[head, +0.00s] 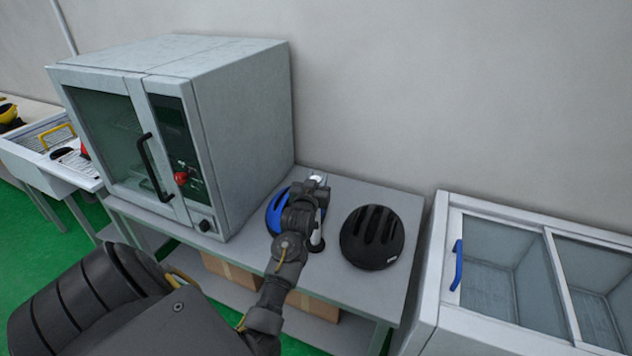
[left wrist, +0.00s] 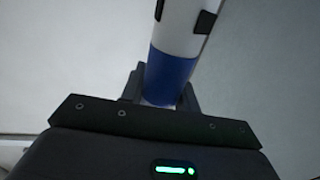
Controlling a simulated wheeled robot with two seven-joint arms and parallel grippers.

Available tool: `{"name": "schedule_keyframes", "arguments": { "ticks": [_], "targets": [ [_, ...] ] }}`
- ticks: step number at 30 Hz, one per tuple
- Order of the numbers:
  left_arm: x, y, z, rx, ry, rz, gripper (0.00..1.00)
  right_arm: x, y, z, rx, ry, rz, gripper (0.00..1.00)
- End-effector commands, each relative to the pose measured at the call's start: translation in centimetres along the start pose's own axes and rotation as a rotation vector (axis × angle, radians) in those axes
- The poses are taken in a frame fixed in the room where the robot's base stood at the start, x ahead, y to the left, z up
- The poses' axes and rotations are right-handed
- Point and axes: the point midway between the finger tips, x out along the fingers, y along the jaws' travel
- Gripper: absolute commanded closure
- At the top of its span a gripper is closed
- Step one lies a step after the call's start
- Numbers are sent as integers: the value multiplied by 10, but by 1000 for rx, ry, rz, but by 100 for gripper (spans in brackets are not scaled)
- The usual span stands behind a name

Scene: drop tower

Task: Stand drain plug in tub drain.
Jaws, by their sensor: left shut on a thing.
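My left gripper (head: 314,188) is above the grey table, between a blue helmet and a black helmet. In the left wrist view, the gripper (left wrist: 160,88) is shut on an upright white cylinder with a blue band (left wrist: 172,70), which I take to be the drain plug. In the head view, a white piece of it (head: 318,179) shows at the fingers, and a pale rod with a dark foot shows below beside the arm. I cannot tell whether it touches the table. No tub drain can be made out. My right gripper is out of view.
The blue helmet (head: 275,212) is partly behind my arm; the black helmet (head: 372,237) lies right of it. A large grey oven-like cabinet (head: 240,120) stands at left on the table (head: 350,283). A glass-lidded chest (head: 440,310) with a blue handle stands right.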

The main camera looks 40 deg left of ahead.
Motion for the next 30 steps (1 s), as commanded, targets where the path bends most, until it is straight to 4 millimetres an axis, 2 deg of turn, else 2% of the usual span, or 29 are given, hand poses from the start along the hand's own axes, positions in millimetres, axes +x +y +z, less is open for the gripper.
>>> {"name": "schedule_keyframes", "arguments": {
  "ticks": [3,4,9,20,23,30],
  "targets": [
    [0,0,3,0,2,0,100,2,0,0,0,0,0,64],
    [0,0,4,0,-1,0,68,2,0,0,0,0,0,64],
    [0,0,3,0,-1,0,47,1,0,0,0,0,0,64],
    [-3,0,0,0,0,0,47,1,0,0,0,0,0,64],
    [-16,0,3,1,0,1,47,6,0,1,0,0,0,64],
    [-67,0,4,-1,0,1,47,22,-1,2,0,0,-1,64]
  ]
}}
